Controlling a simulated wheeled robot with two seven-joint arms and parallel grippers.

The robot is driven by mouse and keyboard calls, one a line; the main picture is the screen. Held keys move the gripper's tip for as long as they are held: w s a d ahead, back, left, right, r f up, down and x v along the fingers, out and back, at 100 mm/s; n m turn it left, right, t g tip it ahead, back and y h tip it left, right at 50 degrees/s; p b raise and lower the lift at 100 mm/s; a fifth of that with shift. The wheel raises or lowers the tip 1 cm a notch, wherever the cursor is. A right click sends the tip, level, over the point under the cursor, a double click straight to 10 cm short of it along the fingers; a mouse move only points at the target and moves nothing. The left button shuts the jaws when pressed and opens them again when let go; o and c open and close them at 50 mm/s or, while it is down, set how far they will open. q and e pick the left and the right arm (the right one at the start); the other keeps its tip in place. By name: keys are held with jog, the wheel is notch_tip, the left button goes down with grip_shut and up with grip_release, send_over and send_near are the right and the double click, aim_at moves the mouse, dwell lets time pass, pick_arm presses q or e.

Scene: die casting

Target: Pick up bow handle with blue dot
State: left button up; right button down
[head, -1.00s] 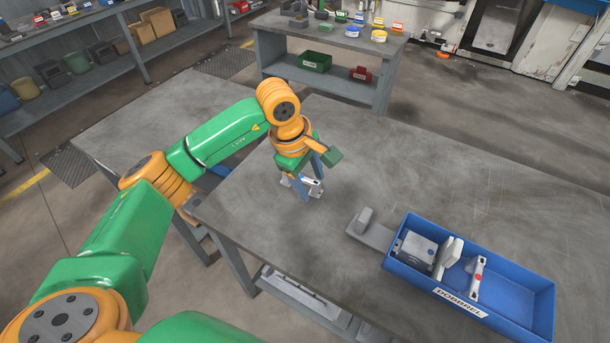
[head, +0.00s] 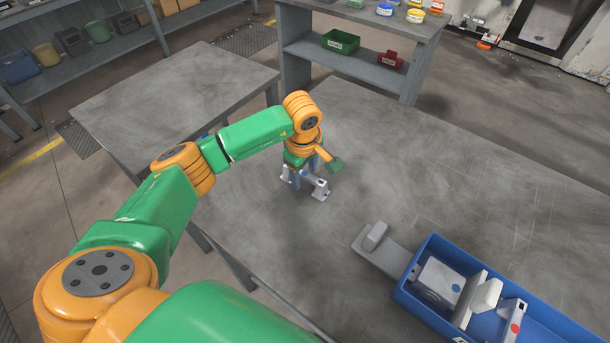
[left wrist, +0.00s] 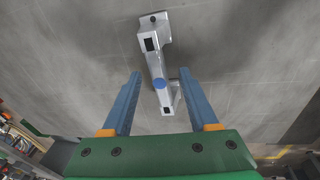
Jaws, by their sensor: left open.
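The bow handle with a blue dot (left wrist: 157,66) lies on the grey table; in the left wrist view it is silver-grey, with the blue dot near its middle. My left gripper (left wrist: 159,75) is open, its two blue fingers on either side of the handle's dotted part. In the head view the handle (head: 321,189) shows under my left gripper (head: 304,180), partly hidden by it. My right gripper is not in view.
A blue bin (head: 405,291) at the lower right holds grey parts and a handle with a red dot (head: 514,327). A grey part (head: 374,236) lies beside the bin. The table's middle (head: 430,190) is clear. A shelf table (head: 345,65) stands behind.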

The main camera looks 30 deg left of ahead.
pick_arm(q)
jog(key=shift+f, duration=0.3)
grip_shut()
jog(key=shift+s, duration=0.1)
dwell(1.1)
